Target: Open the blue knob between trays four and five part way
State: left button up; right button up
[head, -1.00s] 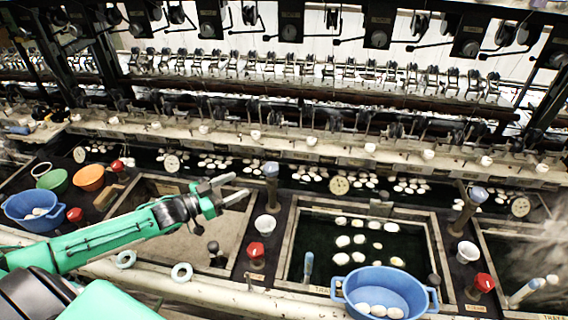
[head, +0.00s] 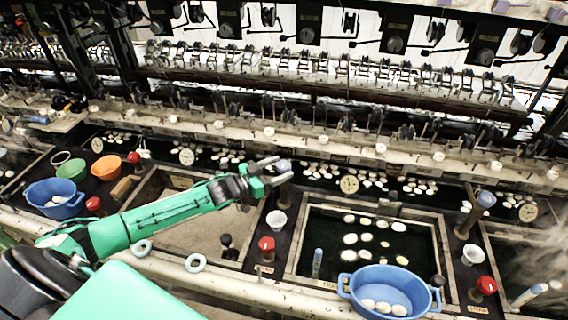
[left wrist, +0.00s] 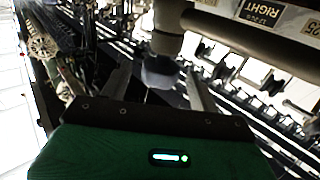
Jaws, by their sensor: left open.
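A blue knob (head: 284,165) tops a grey post between the empty-looking tray at left and the dark water tray in the middle. My left gripper (head: 276,170) is at this knob, its jaws open. In the left wrist view the blue knob (left wrist: 160,72) sits between the two spread fingers (left wrist: 158,85); I cannot tell whether they touch it. A second blue knob (head: 486,199) stands on a post right of the middle tray. The tray numbers are too small to read. My right gripper is not in view.
A white cup (head: 276,220) and a red knob (head: 266,244) stand in front of the near post. A blue basin (head: 350,290) with white cocoons sits at the middle tray's front edge. Green and orange bowls (head: 106,168) are at left. Reeling machinery runs along the back.

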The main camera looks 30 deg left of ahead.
pick_arm(q)
jog(key=shift+x, duration=0.8)
jog(key=shift+w+d, duration=0.15)
jog(key=shift+w, duration=0.15)
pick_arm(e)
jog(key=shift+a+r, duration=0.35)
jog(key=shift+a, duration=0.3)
pick_arm(q)
jog(key=c, duration=1)
jog(key=shift+o, duration=0.2)
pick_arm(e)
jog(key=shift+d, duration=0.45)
pick_arm(q)
jog(key=shift+p, duration=0.3)
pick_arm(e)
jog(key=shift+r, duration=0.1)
